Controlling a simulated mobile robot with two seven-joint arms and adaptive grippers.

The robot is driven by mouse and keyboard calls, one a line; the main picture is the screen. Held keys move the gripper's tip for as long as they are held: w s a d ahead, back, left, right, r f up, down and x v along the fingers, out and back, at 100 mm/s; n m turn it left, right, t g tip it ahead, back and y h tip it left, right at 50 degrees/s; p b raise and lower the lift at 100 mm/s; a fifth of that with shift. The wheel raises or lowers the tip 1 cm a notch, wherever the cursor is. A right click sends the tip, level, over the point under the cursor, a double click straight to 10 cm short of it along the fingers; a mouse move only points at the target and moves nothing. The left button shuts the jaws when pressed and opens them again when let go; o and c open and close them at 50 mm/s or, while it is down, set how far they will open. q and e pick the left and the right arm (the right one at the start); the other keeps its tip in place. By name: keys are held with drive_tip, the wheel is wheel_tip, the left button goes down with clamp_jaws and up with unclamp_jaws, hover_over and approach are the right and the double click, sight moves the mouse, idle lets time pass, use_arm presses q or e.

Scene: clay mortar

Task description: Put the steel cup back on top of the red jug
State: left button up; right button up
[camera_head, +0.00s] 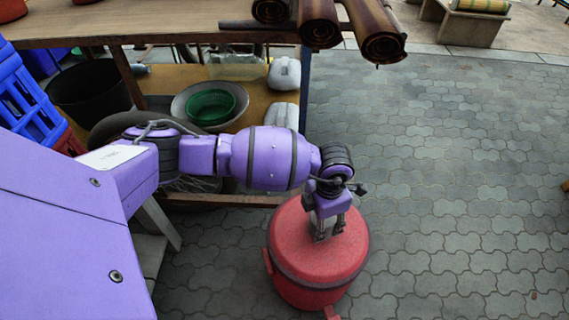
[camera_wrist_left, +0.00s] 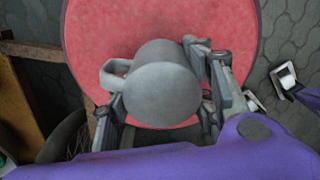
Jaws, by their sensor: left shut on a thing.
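The red jug (camera_head: 295,250) stands on the paving, a wide drum with a flat red lid. My left gripper (camera_head: 328,238) is over the lid, pointing down, and is shut on the grey steel cup (camera_head: 321,225). In the left wrist view the cup (camera_wrist_left: 162,92) is between the fingers, its handle to the left and a smooth closed end towards the camera. The red lid (camera_wrist_left: 100,35) fills the view behind it. I cannot tell whether the cup touches the lid. My right gripper is not in view.
A wooden table with a lower shelf (camera_head: 258,95) stands behind the jug, holding a green bowl (camera_head: 211,104) and pale canisters (camera_head: 284,73). Brown rolls (camera_head: 318,25) overhang the table's right end. Blue crates (camera_head: 30,105) are at left. The paving (camera_head: 460,190) to the right is clear.

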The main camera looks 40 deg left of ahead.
use_arm(q)
drive_tip(key=shift+w+f, duration=0.1)
drive_tip(key=shift+f, duration=0.05)
drive_tip(key=o, duration=1.2)
drive_tip(key=shift+o, duration=0.2)
drive_tip(key=o, duration=0.5)
